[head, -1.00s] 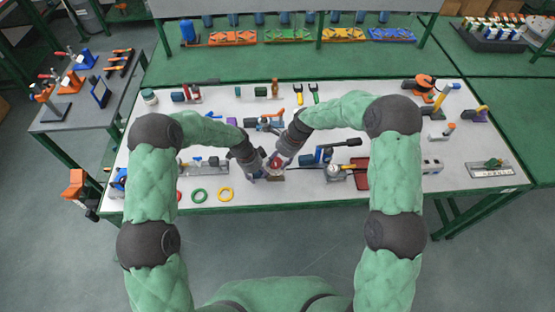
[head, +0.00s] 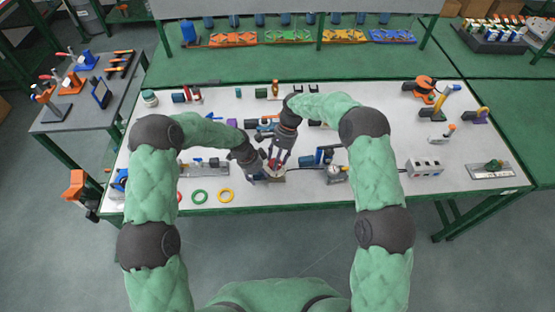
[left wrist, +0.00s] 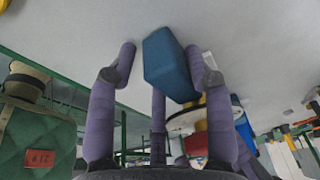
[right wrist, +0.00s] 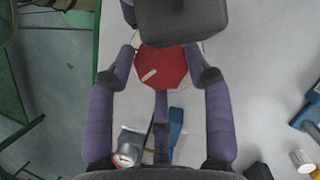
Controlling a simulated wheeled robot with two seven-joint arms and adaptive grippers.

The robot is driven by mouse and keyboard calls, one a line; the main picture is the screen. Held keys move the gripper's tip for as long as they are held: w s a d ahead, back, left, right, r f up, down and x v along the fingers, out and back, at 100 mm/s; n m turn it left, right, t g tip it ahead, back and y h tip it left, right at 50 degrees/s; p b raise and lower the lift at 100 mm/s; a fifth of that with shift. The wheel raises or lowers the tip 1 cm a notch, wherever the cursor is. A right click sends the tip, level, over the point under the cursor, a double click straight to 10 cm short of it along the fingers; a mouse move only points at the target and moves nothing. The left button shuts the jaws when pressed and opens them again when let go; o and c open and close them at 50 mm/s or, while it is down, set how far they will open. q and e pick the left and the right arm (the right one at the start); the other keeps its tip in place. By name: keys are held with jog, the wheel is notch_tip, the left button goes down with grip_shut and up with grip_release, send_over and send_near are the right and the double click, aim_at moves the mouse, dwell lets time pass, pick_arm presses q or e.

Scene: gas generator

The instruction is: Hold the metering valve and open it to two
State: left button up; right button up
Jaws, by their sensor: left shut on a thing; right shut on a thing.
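The metering valve has a red knob (right wrist: 163,68) with a white pointer mark, and a blue block-shaped body (left wrist: 172,65). In the head view it stands near the table's front edge, mostly hidden by both grippers. My left gripper (head: 266,175) is shut on the blue body; its purple fingers flank the block in the left wrist view (left wrist: 163,62). My right gripper (head: 274,161) comes from above and behind and is shut on the red knob, with fingers either side of it in the right wrist view (right wrist: 164,64). The dial reading is not legible.
A blue device with a round gauge (head: 334,172) stands just right of the valve. Green (head: 199,196) and yellow (head: 225,195) rings lie to the left. A grey box with sockets (head: 425,167) is further right. Several tools stand behind the grippers.

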jog(key=shift+s+a+f+n+g+h, duration=0.1)
jog(key=shift+n+g+h, duration=0.05)
jog(key=shift+n, duration=0.4)
jog(key=shift+s+a+f+n+g+h, duration=0.1)
jog(key=shift+n+g+h, duration=0.05)
jog(key=shift+n, duration=0.4)
jog(key=o, duration=1.1)
jog(key=shift+r, duration=0.1)
jog(key=shift+w+d, duration=0.1)
jog(key=shift+r, duration=0.15)
jog(key=shift+w+d+r, duration=0.1)
jog(key=shift+w+r, duration=0.1)
jog(key=shift+r, duration=0.1)
jog(key=v, duration=1.1)
